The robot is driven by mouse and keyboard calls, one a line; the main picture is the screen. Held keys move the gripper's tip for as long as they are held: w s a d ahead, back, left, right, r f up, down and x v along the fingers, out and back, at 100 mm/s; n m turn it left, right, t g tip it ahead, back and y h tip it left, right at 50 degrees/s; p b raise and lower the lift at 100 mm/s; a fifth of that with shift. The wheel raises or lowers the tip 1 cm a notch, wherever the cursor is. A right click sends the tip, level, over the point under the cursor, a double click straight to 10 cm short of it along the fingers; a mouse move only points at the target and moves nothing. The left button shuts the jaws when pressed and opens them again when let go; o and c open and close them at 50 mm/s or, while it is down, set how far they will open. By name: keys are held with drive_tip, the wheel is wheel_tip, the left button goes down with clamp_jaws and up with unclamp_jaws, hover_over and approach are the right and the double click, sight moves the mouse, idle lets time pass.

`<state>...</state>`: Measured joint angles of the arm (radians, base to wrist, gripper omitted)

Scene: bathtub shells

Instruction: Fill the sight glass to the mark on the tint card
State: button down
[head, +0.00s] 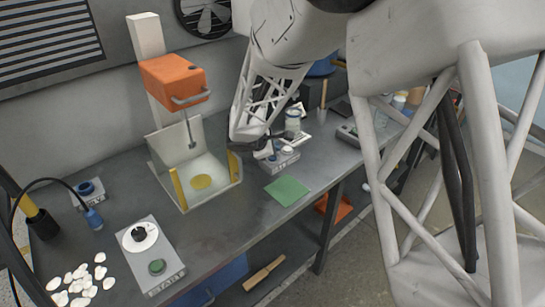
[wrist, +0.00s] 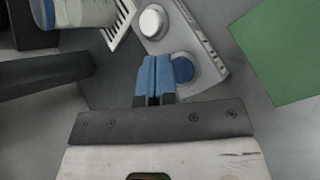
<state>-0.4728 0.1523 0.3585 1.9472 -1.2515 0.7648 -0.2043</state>
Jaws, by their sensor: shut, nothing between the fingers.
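My gripper (wrist: 157,75) is shut with its blue fingertips together and nothing between them. In the head view, my gripper (head: 266,150) is low over a small grey control box (head: 284,163). In the wrist view, the box (wrist: 212,52) carries a white round button (wrist: 152,22) and a blue round button (wrist: 182,68). The fingertips overlap the edge of the blue button; I cannot tell if they touch it. A clear jar, likely the sight glass (head: 293,120), stands behind the box. A black-and-white striped card, likely the tint card (wrist: 120,27), lies beside it. The liquid level cannot be read.
A green mat (head: 287,190) lies in front of the box. An orange-headed machine (head: 173,80) stands over a clear-walled tray (head: 210,195) to the left. Bare bench lies between.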

drive_tip(key=shift+f, duration=0.15)
idle(0.5)
drive_tip(key=shift+f, duration=0.25)
drive_tip(key=shift+s+f, duration=0.1)
drive_tip(key=shift+f, duration=0.3)
idle(0.7)
drive_tip(key=shift+s+f, duration=0.2)
drive_tip(key=shift+f, duration=0.55)
idle(0.8)
drive_tip(key=shift+a+r, duration=0.1)
drive_tip(key=shift+r, duration=0.05)
idle(1.0)
drive_tip(key=shift+w+a+r, duration=0.15)
drive_tip(key=shift+r, duration=0.5)
drive_tip(key=shift+w+a+r, duration=0.1)
drive_tip(key=shift+w+r, duration=0.05)
drive_tip(key=shift+r, duration=0.5)
drive_tip(key=shift+d+r, duration=0.1)
drive_tip(key=shift+d+r, duration=0.15)
drive_tip(key=shift+r, duration=2.2)
